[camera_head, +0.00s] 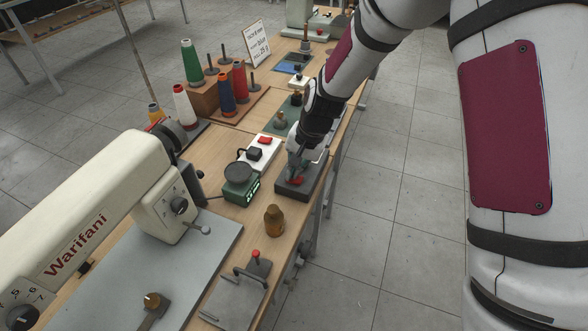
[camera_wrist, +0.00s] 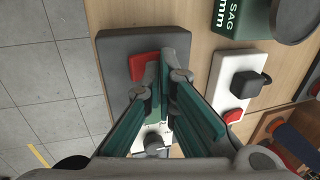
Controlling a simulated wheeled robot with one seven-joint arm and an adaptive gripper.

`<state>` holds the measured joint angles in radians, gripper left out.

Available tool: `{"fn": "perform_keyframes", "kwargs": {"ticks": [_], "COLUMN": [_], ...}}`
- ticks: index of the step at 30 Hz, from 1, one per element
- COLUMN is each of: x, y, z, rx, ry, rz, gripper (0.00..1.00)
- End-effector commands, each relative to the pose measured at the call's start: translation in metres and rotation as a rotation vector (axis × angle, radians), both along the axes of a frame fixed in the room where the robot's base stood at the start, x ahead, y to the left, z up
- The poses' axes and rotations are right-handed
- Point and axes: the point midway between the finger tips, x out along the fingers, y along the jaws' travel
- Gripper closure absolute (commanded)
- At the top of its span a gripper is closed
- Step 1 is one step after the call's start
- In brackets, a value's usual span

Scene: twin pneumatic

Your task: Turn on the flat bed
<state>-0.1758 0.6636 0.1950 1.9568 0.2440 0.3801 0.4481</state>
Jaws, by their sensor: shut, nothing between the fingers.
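The flat bed is likely the cream sewing machine marked Warifani (camera_head: 80,225), at the left of the head view. My gripper (camera_head: 298,168) is shut and empty, pointing down over a dark grey switch box (camera_head: 286,190) at the table's right edge. A red switch (camera_head: 297,181) sits on that box, close to the fingertips. In the wrist view the fingertips (camera_wrist: 164,68) lie just right of the red switch (camera_wrist: 143,66) and partly cover the grey box (camera_wrist: 113,75). I cannot tell whether they touch it.
A white socket block (camera_head: 268,152) with a red switch and black plug stands beside the box. A green device (camera_head: 240,187) with a round dark top, a brown bottle (camera_head: 273,222) and thread spools (camera_head: 190,62) stand nearby. Open floor lies right of the table.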

Motion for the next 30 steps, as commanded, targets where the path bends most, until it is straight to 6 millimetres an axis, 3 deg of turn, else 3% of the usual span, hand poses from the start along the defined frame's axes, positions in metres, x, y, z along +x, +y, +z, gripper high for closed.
{"fn": "perform_keyframes", "kwargs": {"ticks": [5,21,30], "x": [-0.002,-0.003,-0.004], "y": [-0.003,-0.008,-0.008], "z": [0.019,0.122,0.139], "rx": [0.001,0.001,0.0], "ry": [-0.003,-0.004,-0.001], "rz": [-0.002,-0.001,-0.001], "gripper": [1.0,1.0,1.0]}}
